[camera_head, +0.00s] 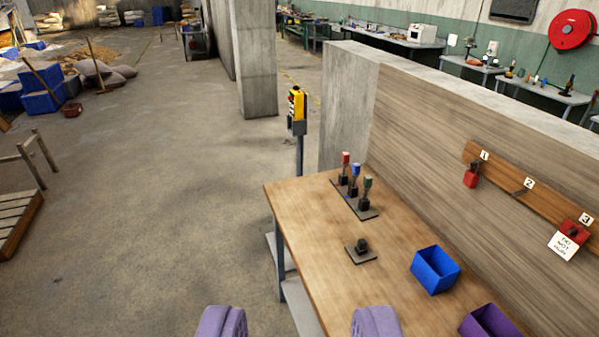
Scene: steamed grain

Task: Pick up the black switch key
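A small black piece (361,244), which looks like the black switch key, stands on a dark square plate (352,256) on the wooden table (310,210). It is small in the picture, so its exact shape is hard to tell. My gripper (298,318) shows as two purple fingers at the bottom edge, wide apart with nothing between them. The black piece lies beyond the fingers, above the right one in the picture, and is not touched.
Behind the plate, a rack (357,197) holds red, blue and green-topped pieces. A blue bin (435,270) and a purple bin (490,324) stand right. A wall (450,150) with numbered hooks and red padlocks borders the table. A yellow control box (298,106) stands behind.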

